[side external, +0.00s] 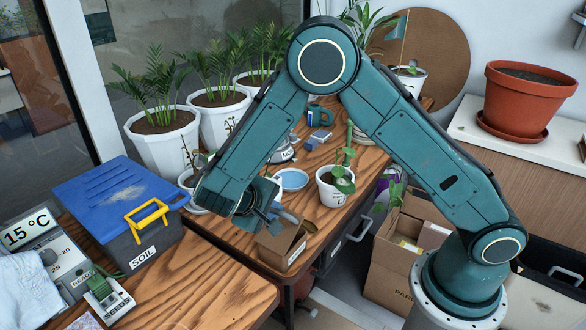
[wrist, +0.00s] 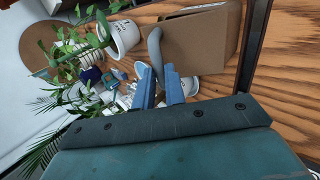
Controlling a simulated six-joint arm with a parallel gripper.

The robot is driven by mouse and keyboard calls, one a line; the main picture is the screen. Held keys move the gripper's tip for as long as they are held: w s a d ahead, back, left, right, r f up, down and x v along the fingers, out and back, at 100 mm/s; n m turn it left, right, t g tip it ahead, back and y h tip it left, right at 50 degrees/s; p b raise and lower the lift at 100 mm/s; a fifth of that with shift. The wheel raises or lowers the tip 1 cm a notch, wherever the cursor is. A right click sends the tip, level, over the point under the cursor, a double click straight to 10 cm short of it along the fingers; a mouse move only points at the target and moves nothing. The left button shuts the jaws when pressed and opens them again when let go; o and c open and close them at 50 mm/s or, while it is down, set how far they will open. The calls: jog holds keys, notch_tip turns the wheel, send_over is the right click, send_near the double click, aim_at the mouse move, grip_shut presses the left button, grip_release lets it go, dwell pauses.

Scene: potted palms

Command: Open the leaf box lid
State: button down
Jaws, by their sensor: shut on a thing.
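The leaf box (side external: 283,247) is a small brown box with a white label at the front edge of the wooden table in the side view. In the wrist view its brown panel (wrist: 198,42) lies flat ahead, with a grey curved handle (wrist: 155,48) at its near left edge. My gripper (wrist: 160,90) has its blue fingers shut around the lower end of this handle. In the side view my gripper (side external: 268,222) is right at the top of the box, and my wrist hides part of it. How far the lid is open I cannot tell.
A white pot with a seedling (side external: 334,187) stands just right of the box, near a blue saucer (side external: 292,180). A blue-lidded soil bin (side external: 122,205) with a yellow handle stands to the left. Large potted palms (side external: 165,140) are behind.

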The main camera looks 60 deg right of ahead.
jog(key=a+f+h, duration=0.1)
jog(key=a+f, duration=0.1)
jog(key=a, duration=0.7)
jog(key=shift+s+a+f+h, duration=0.15)
jog(key=shift+f+h, duration=0.15)
dwell(0.6)
jog(key=c, duration=1.5)
grip_release()
jog(key=shift+o, duration=0.2)
jog(key=shift+a, duration=0.1)
jog(key=shift+a+r, duration=0.1)
jog(key=shift+r, duration=0.05)
